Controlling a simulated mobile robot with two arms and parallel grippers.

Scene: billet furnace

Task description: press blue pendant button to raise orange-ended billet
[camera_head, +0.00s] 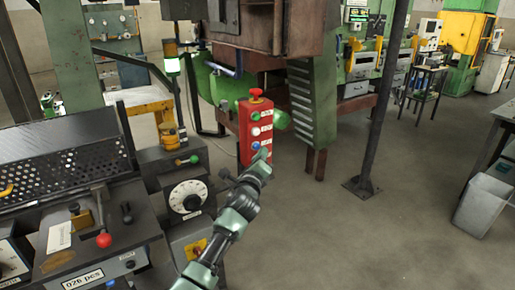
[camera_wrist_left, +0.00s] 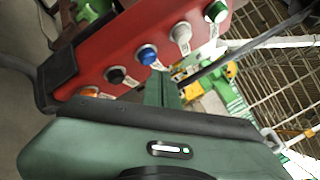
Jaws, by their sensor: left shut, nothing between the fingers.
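The red pendant (camera_head: 244,128) hangs upright in the middle of the head view, with a red knob on top and a column of buttons on its face. It also fills the upper left of the left wrist view (camera_wrist_left: 120,45). The blue button (camera_wrist_left: 147,55) sits between a white and a black one; it also shows in the head view (camera_head: 256,146). My left gripper (camera_head: 263,155) is shut and empty, its tips close to the blue button; I cannot tell whether they touch. The wrist view shows its green fingers (camera_wrist_left: 161,90) just beside the button. I cannot make out an orange-ended billet. My right gripper is not in view.
A machine with a dial (camera_head: 187,196) and a red-knobbed lever (camera_head: 103,240) stands at the left, close to my left arm. A dark post (camera_head: 378,110) stands right of the pendant. A grey bin (camera_head: 483,205) is at the right. The floor between is clear.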

